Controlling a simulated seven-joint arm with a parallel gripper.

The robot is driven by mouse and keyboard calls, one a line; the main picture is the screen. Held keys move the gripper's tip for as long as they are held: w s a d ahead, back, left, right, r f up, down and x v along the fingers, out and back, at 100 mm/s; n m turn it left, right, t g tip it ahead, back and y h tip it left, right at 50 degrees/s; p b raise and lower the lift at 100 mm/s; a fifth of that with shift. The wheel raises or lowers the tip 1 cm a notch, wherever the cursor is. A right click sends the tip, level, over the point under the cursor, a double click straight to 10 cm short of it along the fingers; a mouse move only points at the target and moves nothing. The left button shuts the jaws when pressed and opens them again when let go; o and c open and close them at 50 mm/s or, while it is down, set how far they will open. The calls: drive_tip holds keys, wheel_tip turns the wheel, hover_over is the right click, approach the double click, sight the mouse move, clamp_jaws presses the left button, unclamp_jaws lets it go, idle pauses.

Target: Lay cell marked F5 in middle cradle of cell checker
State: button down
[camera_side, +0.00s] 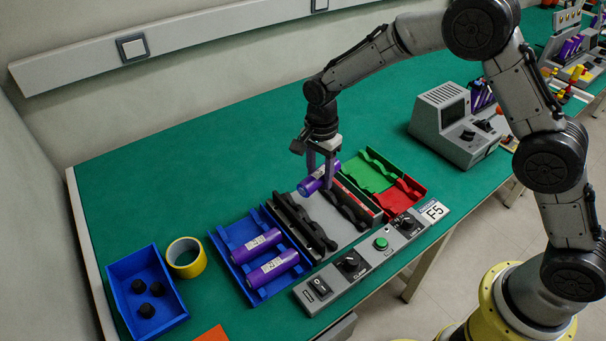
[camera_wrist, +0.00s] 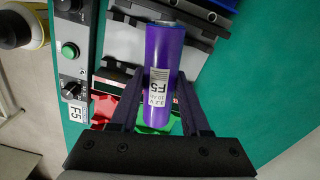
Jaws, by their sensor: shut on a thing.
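My gripper (camera_side: 321,177) is shut on a purple cell (camera_side: 313,185), holding it around its middle. In the wrist view the cell (camera_wrist: 163,60) carries a white label reading F5, and a dark finger of my gripper (camera_wrist: 160,88) lies on each side. The cell checker (camera_side: 365,259) is a grey unit with black notched cradle rails (camera_side: 303,221) and a front panel with a green button, dark knobs and an F5 sign. The held cell is over the back part of the rails and appears above them. The fingers and the cell hide part of the cradles.
A blue tray (camera_side: 230,278) left of the checker holds two purple cells (camera_side: 272,268). Green (camera_side: 371,176) and red (camera_side: 398,196) trays adjoin its right. A blue bin (camera_side: 123,275) with black pieces and a yellow tape roll (camera_side: 185,258) stand far left. The mat behind is clear.

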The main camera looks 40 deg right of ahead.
drive_tip(key=shift+s+d+m, duration=0.45)
drive_tip(key=shift+d+m, duration=0.15)
drive_tip(key=shift+m, duration=0.6)
hover_over(324, 214)
drive_tip(key=shift+w+f, duration=0.15)
drive_tip(key=shift+f, duration=4.3)
drive_tip(key=shift+f, duration=0.15)
drive_tip(key=shift+f, duration=0.6)
drive_tip(key=shift+f, duration=0.25)
drive_tip(key=shift+c, duration=1.5)
unclamp_jaws()
wheel_tip(324, 214, up, 7)
